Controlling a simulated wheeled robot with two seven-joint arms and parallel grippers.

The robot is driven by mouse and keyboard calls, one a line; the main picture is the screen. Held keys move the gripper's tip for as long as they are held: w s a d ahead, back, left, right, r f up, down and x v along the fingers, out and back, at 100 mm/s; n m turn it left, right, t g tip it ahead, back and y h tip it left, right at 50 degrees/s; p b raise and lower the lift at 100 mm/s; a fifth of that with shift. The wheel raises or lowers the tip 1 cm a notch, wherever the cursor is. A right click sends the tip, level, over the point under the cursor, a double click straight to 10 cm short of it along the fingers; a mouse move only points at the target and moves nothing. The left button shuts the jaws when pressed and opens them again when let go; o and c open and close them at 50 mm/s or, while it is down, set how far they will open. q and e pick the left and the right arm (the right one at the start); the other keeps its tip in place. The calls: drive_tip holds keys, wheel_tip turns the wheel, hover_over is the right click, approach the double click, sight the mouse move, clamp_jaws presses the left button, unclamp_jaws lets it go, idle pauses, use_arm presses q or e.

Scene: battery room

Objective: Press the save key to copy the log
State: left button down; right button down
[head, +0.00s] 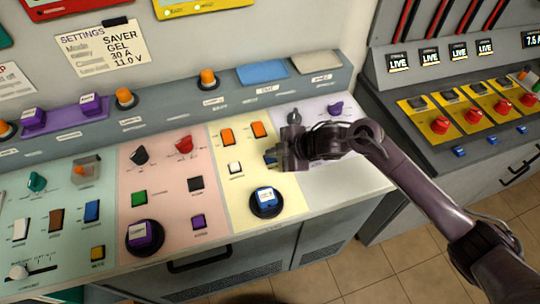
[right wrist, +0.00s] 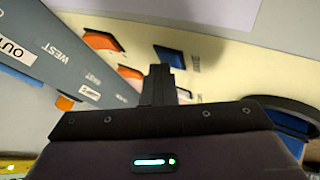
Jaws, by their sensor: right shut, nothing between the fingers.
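My right gripper (head: 270,159) reaches in from the right over the pale yellow section of the console. Its fingers are shut and empty, and the tips point left. A small blue key (head: 269,157) lies at the fingertips, partly covered by them. In the right wrist view the shut fingertips (right wrist: 162,72) are just below the blue key (right wrist: 169,53) in the picture; I cannot tell whether they touch. I cannot read a label that marks a save key. My left gripper is not in view.
Two orange rockers (head: 228,136) and a white key (head: 235,168) are close to the gripper. A large round blue button (head: 265,199) stands nearer the front edge. A purple knob (head: 335,108) is behind the arm. Another console (head: 470,120) stands at the right.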

drive_tip(key=shift+r+p, duration=0.7)
drive_tip(key=shift+r, duration=0.1)
wheel_tip(320, 180, up, 5)
drive_tip(key=p, duration=0.4)
drive_tip(key=shift+r+p, duration=0.1)
drive_tip(key=shift+p, duration=0.25)
